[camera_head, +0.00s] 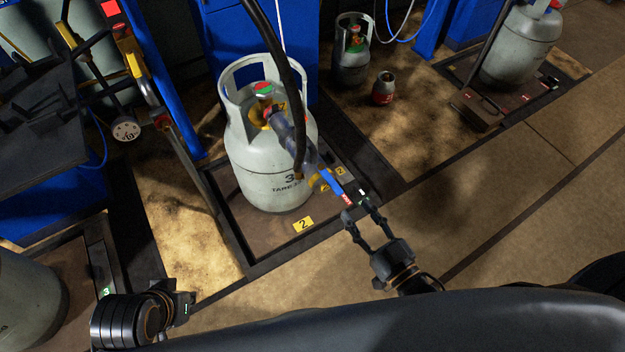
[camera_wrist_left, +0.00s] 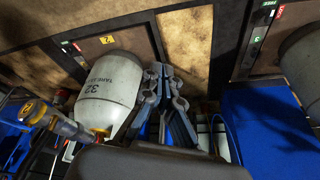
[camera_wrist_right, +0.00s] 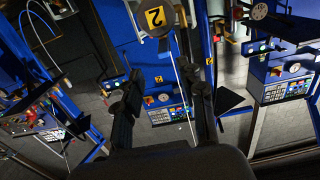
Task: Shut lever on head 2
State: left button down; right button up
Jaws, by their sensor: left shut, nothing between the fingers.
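In the head view, a pale gas cylinder (camera_head: 262,160) stands upright on scale 2 (camera_head: 240,215). Filling head 2 (camera_head: 285,130) sits at its valve with a black hose. A blue lever (camera_head: 332,182) with a red-and-white end slants down right from the head. My right gripper (camera_head: 358,205) is open, its fingertips close to the lever's end; I cannot tell whether they touch. In the right wrist view its fingers (camera_wrist_right: 165,92) stand apart with nothing seen between them. My left gripper (camera_head: 186,304) is low at the left, shut and empty, away from the lever. The cylinder also shows in the left wrist view (camera_wrist_left: 108,85).
A small grey cylinder (camera_head: 351,52) and a red-and-grey one (camera_head: 383,88) stand behind. Another cylinder (camera_head: 515,50) is at the back right, and one (camera_head: 25,300) at the lower left. A blue post (camera_head: 165,80) rises left of the scale. The floor at right is clear.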

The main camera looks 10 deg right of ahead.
jog(key=b, duration=0.1)
send_near(319, 165)
jog(key=shift+x, duration=1.1)
jog(key=b+x, duration=0.1)
jog(key=x, duration=0.3)
jog(key=shift+f, duration=0.15)
pick_arm(q)
jog(key=shift+w+d+f+t, duration=0.15)
jog(key=shift+w+t, duration=0.15)
jog(key=shift+w, duration=0.25)
jog(key=shift+w+d+f+t, duration=0.1)
jog(key=shift+w+t, duration=0.2)
jog(key=shift+w, duration=0.3)
jog(key=shift+w+d+f+t, duration=0.15)
jog(key=shift+w+t, duration=0.15)
jog(key=shift+w, duration=0.25)
pick_arm(e)
jog(key=shift+w+a, duration=0.2)
jog(key=shift+w, duration=0.45)
grip_shut()
